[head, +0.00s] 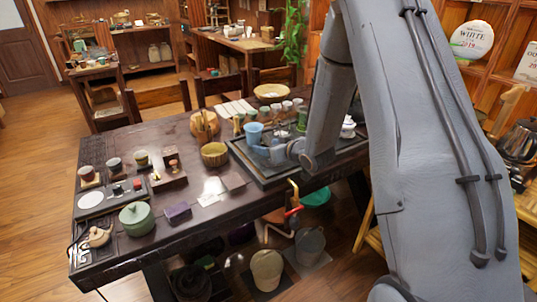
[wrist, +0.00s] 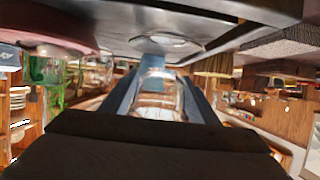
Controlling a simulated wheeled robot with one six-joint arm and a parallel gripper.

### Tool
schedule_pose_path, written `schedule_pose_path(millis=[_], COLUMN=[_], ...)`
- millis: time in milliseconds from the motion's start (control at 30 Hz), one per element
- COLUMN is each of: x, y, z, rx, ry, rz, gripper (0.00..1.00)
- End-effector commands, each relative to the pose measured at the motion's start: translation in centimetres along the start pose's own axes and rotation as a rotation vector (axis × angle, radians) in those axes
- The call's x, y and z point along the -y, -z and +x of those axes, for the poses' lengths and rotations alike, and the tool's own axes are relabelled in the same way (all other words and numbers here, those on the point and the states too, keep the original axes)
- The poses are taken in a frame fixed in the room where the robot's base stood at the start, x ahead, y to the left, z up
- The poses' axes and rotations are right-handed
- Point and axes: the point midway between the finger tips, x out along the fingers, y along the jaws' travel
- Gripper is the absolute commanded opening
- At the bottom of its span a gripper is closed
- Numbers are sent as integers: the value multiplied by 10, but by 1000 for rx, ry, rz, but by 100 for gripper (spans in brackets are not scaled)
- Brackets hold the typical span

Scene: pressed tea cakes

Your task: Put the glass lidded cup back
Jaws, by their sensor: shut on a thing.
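My gripper (wrist: 158,92) is shut on a clear glass vessel, which I take to be the glass lidded cup (wrist: 158,105). It sits between the two fingers in the wrist view. That picture looks upside down, with a dark tray surface along the top. A pale round disc (wrist: 165,42) shows just past the cup; I cannot tell whether it is a saucer or the cup's own end. In the head view my gripper (head: 262,151) is low over the dark tea tray (head: 268,182), close to a light blue cup (head: 253,133). The held cup cannot be made out there.
Several small cups and a green glass (head: 302,118) stand at the tray's back. A yellow-brown bowl (head: 214,154) is left of the tray. A green lidded pot (head: 137,218) and purple box (head: 178,213) stand further left. Green glass also shows in the wrist view (wrist: 50,82).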

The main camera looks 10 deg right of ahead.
Motion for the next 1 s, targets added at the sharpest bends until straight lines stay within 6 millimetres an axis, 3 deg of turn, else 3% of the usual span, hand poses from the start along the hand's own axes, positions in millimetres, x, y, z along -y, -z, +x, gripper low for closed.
schedule_pose_path(millis=[233, 767, 800, 900, 1000], x=[0, 0, 0, 0, 0], y=[-27, -35, -36, -37, -36], z=[11, 14, 15, 14, 14], rx=[2, 2, 3, 5, 5], ry=[0, 0, 0, 0, -1], rz=[1, 1, 1, 2, 2], gripper=[28, 28, 56, 73, 74])
